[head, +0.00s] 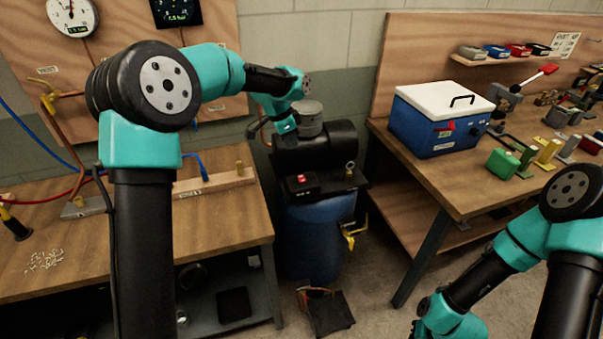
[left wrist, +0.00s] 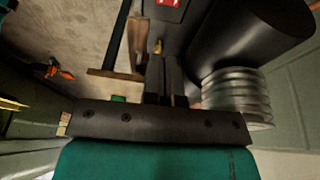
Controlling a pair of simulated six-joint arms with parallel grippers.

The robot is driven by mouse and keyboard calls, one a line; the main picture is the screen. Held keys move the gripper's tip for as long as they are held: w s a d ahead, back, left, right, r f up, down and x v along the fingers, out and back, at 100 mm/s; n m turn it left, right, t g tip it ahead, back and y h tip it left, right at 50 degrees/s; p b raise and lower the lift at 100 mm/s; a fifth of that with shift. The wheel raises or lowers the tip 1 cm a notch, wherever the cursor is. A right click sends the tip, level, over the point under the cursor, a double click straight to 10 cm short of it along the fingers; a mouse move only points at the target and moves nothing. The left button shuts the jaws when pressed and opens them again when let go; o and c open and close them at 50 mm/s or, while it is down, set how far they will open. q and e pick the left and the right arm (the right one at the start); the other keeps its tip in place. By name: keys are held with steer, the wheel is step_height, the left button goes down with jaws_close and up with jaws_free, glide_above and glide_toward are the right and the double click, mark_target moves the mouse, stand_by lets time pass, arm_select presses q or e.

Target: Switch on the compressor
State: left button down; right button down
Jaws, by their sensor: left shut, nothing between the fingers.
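The compressor (head: 315,240) stands on the floor between two benches, with a blue tank, a black motor and a ribbed silver cylinder head (head: 309,120). A black box on its front carries a red switch (head: 301,178). In the left wrist view the switch (left wrist: 170,3) is at the top edge, partly cut off. My left gripper (left wrist: 164,60) is shut and empty. It points toward the switch from behind, beside the silver cylinder, and is apart from the switch. In the head view its fingers are hard to make out against the black motor. My right gripper is out of view; only its arm shows.
A wooden bench (head: 230,225) stands left and another (head: 440,185) right, the latter holding a blue cooler (head: 440,120) and small tools. A gauge board is behind. A dark bin (head: 326,310) lies in front.

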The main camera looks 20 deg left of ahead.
mark_target(304, 181)
arm_select(q)
steer(key=shift+f, duration=0.1)
steer(key=x, duration=1.3)
steer(key=shift+s+a+f, duration=0.25)
steer(key=shift+s+f, duration=0.15)
steer(key=shift+f, duration=0.05)
steer(key=shift+d, duration=0.15)
